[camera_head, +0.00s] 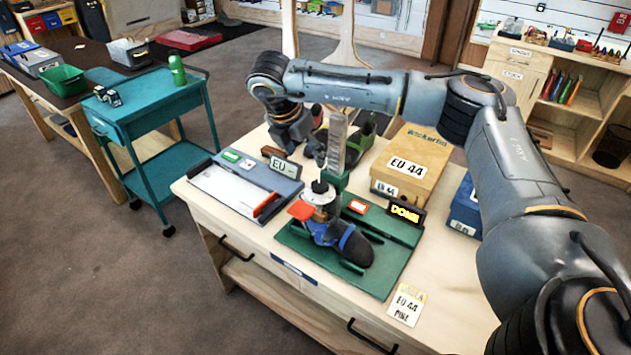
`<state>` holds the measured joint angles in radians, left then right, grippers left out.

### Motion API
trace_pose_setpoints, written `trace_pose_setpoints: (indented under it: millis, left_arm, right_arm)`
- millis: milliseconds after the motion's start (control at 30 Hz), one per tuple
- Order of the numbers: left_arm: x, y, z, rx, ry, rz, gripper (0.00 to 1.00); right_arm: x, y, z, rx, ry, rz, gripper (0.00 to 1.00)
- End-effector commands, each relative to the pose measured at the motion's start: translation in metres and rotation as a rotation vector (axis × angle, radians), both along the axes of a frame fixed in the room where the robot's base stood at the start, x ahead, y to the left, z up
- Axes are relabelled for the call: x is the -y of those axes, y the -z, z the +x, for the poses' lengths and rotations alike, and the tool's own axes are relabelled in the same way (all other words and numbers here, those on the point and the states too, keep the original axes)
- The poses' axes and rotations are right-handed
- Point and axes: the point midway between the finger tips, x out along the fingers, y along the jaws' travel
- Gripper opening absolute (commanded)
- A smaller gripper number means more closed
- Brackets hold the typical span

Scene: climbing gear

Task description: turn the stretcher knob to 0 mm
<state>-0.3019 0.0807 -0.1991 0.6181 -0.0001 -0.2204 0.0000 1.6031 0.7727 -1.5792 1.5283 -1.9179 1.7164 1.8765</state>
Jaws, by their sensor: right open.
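The stretcher (402,262) is a green base on the wooden table, with a blue and black climbing shoe (355,246) on it. The small black stretcher knob (320,187) sits on a round white dial above the shoe, beside a red-orange piece (301,210). The dial marks are too small to read. My right gripper (318,156) is just above the knob, apart from it as far as I can see; it is open and empty. Its fingers are small and partly hidden against the upright metal scale (337,140). My left gripper is not in view.
A black sign reading DONE (405,212) stands on the green base. Left is a blue-grey measuring device (232,184) with an EU display. Behind are an EU 44 box (411,166) and shoes (360,140). An EU 44 card (407,305) lies in front. A teal cart (150,108) stands left.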

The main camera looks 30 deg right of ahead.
Motion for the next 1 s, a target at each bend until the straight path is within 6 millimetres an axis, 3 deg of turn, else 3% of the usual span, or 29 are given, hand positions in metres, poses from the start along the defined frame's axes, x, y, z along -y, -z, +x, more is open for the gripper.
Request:
trace_pose_setpoints:
  millis: [233, 700, 1000]
  left_arm:
    - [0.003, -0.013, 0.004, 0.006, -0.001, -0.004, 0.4]
    - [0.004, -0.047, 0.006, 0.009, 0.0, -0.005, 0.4]
    - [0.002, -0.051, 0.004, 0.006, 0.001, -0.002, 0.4]
  right_arm:
    - [0.01, 0.021, 0.003, 0.005, 0.024, -0.001, 0.67]
    - [0.043, 0.107, 0.017, 0.003, 0.021, -0.002, 0.67]
    - [0.05, 0.127, 0.021, 0.007, 0.02, 0.0, 0.67]
